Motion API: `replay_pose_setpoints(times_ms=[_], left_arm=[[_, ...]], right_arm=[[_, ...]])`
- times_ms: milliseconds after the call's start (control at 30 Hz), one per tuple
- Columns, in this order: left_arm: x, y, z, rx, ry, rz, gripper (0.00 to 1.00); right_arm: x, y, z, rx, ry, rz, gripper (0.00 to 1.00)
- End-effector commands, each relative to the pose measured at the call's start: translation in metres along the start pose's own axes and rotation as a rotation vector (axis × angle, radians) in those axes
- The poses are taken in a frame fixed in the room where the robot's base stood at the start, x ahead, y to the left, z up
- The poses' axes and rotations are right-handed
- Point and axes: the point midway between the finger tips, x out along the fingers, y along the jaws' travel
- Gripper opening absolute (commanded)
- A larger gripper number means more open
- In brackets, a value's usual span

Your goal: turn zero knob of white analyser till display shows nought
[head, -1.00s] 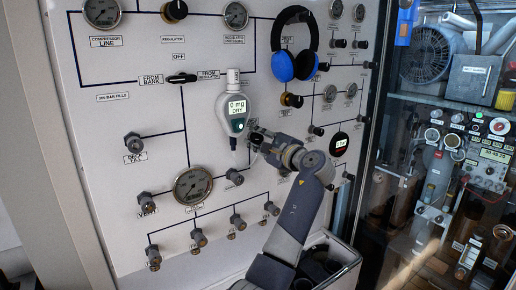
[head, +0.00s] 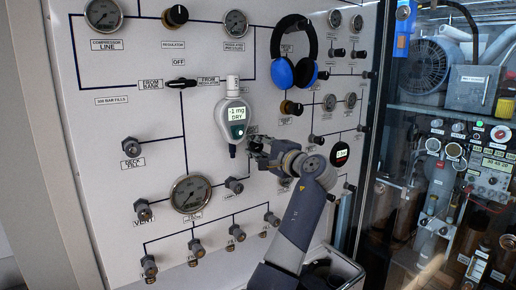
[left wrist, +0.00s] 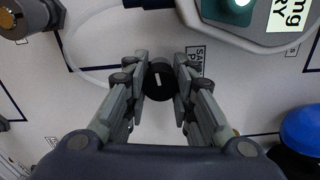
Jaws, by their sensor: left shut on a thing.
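The white analyser (head: 234,110) hangs upright on the panel. Its display (head: 236,114) reads "-1 mg DRY". A green round button (head: 237,130) sits below the display. The analyser's lower part also shows at the top right of the left wrist view (left wrist: 210,22). My left gripper (head: 252,146) is at the panel, just below and right of the analyser. In the left wrist view, its fingers (left wrist: 161,78) are shut on a black knob (left wrist: 158,82) with a white pointer mark. A partly hidden label beginning "SAMPLE" is beside the knob. My right gripper is not in view.
Blue headphones (head: 292,60) hang above right of my left gripper. A clear hose (left wrist: 92,40) curves near the knob. Gauges, valves and black knobs surround the work spot, including a large gauge (head: 190,194) at lower left. A glass-fronted cabinet stands at the right.

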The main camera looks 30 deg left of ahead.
Motion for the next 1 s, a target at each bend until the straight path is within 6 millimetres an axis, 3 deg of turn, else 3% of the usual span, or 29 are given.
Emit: replay_pose_setpoints(times_ms=[133, 167, 267, 667, 767, 1000], left_arm=[[0.0, -0.002, 0.001, -0.001, -0.002, -0.002, 0.0], [0.0, -0.002, 0.001, -0.001, -0.002, -0.002, 0.26], [0.0, -0.001, 0.001, 0.0, -0.001, -0.002, 0.46], [-0.005, 0.0, 0.0, 0.001, 0.001, 0.0, 0.46], [-0.018, 0.0, -0.001, 0.001, 0.003, -0.001, 0.46], [-0.07, 0.0, -0.001, -0.001, 0.003, -0.001, 0.46]], right_arm=[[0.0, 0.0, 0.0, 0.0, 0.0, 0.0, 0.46], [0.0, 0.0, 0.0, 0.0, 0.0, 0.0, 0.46], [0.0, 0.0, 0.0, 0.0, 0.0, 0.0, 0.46], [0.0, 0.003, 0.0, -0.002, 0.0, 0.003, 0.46], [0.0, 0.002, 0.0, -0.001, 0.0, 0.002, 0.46], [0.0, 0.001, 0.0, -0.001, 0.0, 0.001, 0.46]])
